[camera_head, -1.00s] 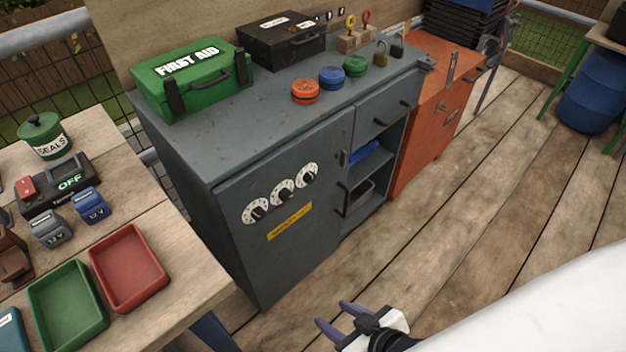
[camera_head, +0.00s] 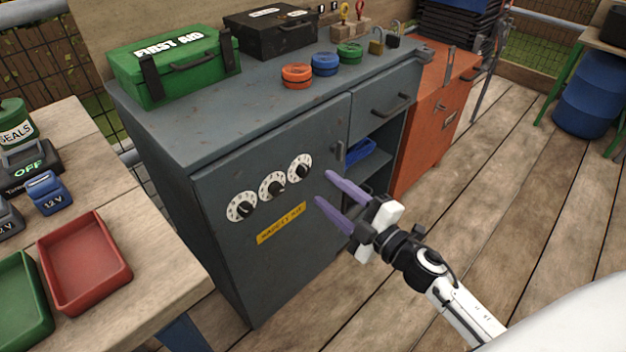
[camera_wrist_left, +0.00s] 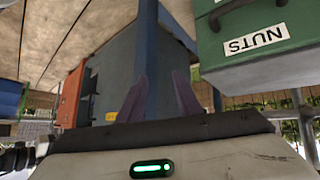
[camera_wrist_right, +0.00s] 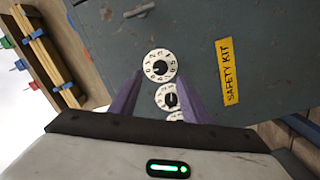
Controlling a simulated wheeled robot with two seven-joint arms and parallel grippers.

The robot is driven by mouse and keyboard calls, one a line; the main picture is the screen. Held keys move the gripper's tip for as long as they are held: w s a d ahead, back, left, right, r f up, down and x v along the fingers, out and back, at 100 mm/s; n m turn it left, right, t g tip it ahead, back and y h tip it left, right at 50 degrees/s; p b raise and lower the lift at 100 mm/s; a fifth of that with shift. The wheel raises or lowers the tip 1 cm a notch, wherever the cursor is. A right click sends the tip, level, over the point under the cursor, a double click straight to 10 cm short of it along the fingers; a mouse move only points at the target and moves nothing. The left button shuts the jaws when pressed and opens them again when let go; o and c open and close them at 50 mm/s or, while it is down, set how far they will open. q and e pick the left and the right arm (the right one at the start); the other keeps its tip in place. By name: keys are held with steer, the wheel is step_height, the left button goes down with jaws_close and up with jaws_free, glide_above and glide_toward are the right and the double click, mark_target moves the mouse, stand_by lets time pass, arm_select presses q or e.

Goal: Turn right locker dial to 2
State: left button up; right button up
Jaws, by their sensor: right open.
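The grey locker (camera_head: 300,265) has three white dials with black knobs in a row on its door: the left dial (camera_head: 241,206), the middle dial (camera_head: 273,186) and the right dial (camera_head: 300,167). My right gripper (camera_head: 325,188) is open and empty, in front of the door just right of the right dial. In the right wrist view the right dial (camera_wrist_right: 160,66) shows between and beyond the fingertips, with the middle dial (camera_wrist_right: 168,98) below it. The dial numbers are too small to read surely. My left gripper (camera_wrist_left: 160,85) shows only in its wrist view, fingers apart and empty.
A yellow safety kit label (camera_head: 281,223) is below the dials. A door handle (camera_head: 339,152) stands out right of the right dial. A workbench with a red tray (camera_head: 84,262) is at the left. A green box marked nuts (camera_wrist_left: 255,40) is close to my left gripper.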

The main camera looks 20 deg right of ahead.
mark_target(306, 173)
steer(key=x, duration=0.6)
steer(key=shift+f, duration=0.1)
